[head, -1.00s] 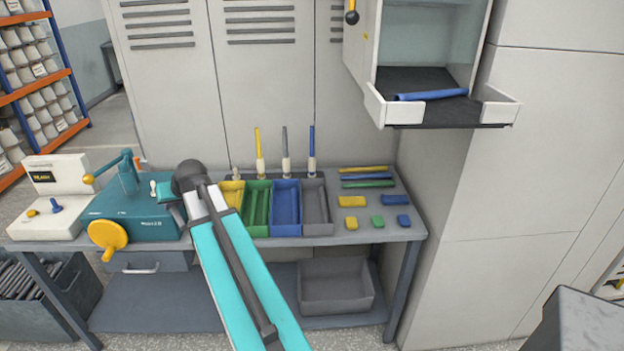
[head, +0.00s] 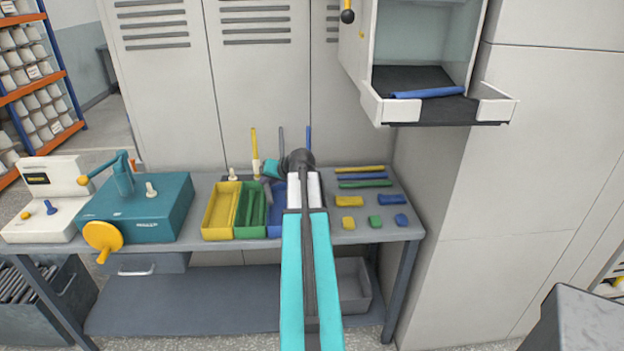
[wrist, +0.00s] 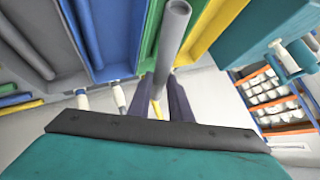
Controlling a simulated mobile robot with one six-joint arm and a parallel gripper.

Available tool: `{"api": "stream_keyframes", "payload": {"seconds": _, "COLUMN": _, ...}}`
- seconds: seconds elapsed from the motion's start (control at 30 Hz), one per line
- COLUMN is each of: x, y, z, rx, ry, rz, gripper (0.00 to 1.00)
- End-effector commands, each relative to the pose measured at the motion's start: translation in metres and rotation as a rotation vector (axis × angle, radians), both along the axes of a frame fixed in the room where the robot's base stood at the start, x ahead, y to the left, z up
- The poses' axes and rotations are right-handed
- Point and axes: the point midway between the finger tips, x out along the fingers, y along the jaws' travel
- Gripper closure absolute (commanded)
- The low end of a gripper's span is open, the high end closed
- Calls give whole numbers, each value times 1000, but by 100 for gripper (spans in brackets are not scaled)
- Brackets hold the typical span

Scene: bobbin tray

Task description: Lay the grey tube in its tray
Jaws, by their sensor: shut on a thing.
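My gripper (wrist: 171,84) has its two dark fingers shut on a grey tube (wrist: 173,40), which sticks out past the fingertips. In the wrist view the tube shows in front of the green tray (wrist: 150,40). The grey tray (wrist: 22,62) lies at the left of that view, past the blue tray (wrist: 123,40). I cannot tell the tube clearly in the head view.
The yellow tray (head: 207,220) stands at the left of the row. Upright yellow (head: 254,143), grey (head: 281,140) and blue (head: 308,138) rods stand behind the trays. A teal machine (head: 150,210) is to the left. Coloured rods and blocks (head: 349,201) lie to the right.

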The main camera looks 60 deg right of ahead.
Motion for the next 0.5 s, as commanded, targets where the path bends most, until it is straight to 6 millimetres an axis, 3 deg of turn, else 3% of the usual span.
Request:
{"api": "stream_keyframes", "payload": {"seconds": 0.03, "x": -13, "y": -17, "z": -2, "rx": 8, "ry": -8, "rz": -25, "gripper": 100}}
{"api": "stream_keyframes", "payload": {"seconds": 0.2, "x": -53, "y": -59, "z": -6, "rx": 33, "ry": -42, "rz": -96, "gripper": 100}}
{"api": "stream_keyframes", "payload": {"seconds": 0.5, "x": -102, "y": -103, "z": -10, "rx": 55, "ry": -83, "rz": -173, "gripper": 100}}
